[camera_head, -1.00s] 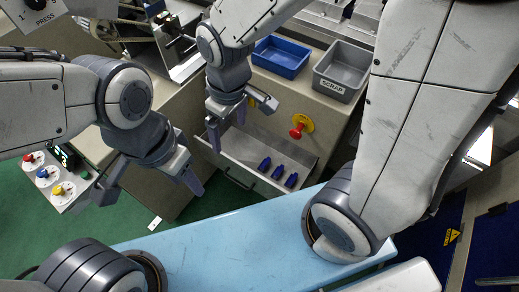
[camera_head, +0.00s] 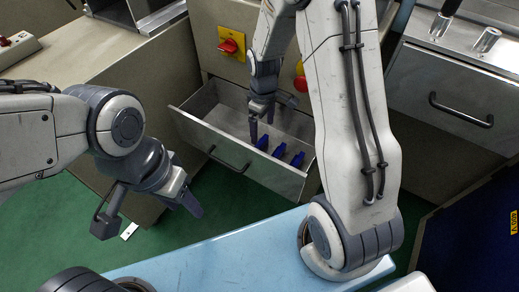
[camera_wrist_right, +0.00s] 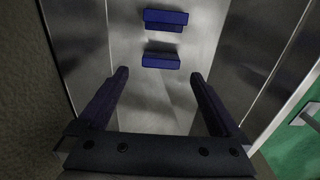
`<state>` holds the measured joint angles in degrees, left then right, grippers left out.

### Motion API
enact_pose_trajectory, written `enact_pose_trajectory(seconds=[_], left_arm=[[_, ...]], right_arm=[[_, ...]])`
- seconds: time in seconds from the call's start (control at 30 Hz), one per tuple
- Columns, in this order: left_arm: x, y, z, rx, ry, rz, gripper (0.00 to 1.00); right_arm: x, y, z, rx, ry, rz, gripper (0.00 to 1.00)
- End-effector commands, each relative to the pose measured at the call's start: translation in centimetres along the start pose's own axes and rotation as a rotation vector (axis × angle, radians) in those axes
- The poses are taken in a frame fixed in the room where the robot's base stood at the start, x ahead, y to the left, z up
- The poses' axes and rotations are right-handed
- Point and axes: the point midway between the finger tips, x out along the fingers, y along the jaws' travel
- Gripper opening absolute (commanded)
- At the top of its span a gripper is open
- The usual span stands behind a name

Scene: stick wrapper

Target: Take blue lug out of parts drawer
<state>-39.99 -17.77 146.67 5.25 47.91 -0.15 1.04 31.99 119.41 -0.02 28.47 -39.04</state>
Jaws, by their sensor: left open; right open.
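The parts drawer (camera_head: 203,134) is pulled open, with a grey metal inside. Three blue lugs lie in a row toward its right end: the left lug (camera_head: 263,142), the middle lug (camera_head: 279,151) and the right lug (camera_head: 298,160). My right gripper (camera_head: 262,125) is open and reaches down into the drawer, close to the left lug. In the right wrist view, the nearer lug (camera_wrist_right: 160,61) lies ahead of the open fingertips, with another lug (camera_wrist_right: 165,18) beyond it; nothing is between the fingers. My left gripper (camera_head: 149,216) is open and empty, outside the drawer to the left.
A red rotary switch (camera_head: 231,46) on a yellow plate is on the cabinet front above the drawer. A pale blue surface (camera_head: 230,255) lies in front of the drawer. Another cabinet with a handle (camera_head: 461,110) stands at right. Green floor shows at left.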

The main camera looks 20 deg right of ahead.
Motion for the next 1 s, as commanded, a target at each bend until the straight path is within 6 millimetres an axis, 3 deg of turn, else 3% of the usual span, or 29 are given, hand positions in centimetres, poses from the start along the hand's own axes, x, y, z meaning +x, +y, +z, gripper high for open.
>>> enact_pose_trajectory(seconds=[0.53, 0.8, 0.87, 1.0], left_arm=[[3.4, -0.2, 0.2, -0.004, 0.0, 0.001, 0.5], [3.4, -0.2, 0.2, -0.004, 0.0, 0.001, 0.5], [3.4, -0.2, 0.2, -0.004, 0.0, 0.001, 0.5], [3.4, -0.2, 0.2, -0.004, 0.0, 0.001, 0.5]], right_arm=[[6.8, -0.2, 0.2, 0.001, -0.004, -0.003, 1.0], [7.0, -0.1, 0.2, 0.001, -0.001, -0.002, 1.0], [7.0, -0.1, 0.2, 0.001, -0.001, -0.002, 0.81], [7.0, -0.1, 0.2, 0.001, -0.001, -0.001, 0.27]])
